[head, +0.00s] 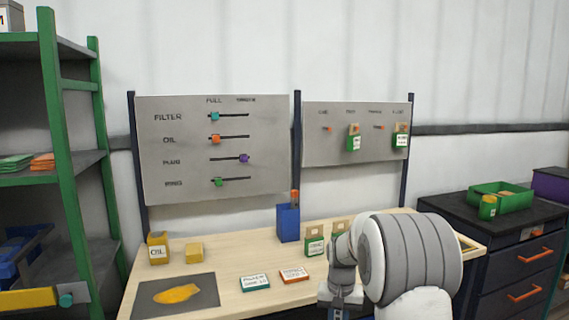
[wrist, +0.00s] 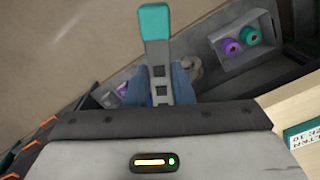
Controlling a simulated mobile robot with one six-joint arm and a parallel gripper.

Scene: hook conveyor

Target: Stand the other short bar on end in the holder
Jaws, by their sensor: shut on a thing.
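My gripper (wrist: 162,84) is shut on a flat grey bar with a teal end (wrist: 156,45), seen in the wrist view. The teal end points away from my wrist, and two dark marks show on the grey part. In the head view my gripper (head: 340,300) is low at the bench's front edge, and the bar cannot be made out there. The blue holder (head: 288,224) stands upright at the back of the bench, up and left of my gripper. An orange-ended bar (head: 295,197) stands on end in it.
The wooden bench (head: 225,262) carries yellow boxes (head: 158,248), green-labelled bags (head: 314,243), two flat cards (head: 254,283) and a dark mat (head: 178,295) with an orange piece. Slider and hook boards (head: 215,150) stand behind. The wrist view shows a grey bin (wrist: 241,42) with spools below.

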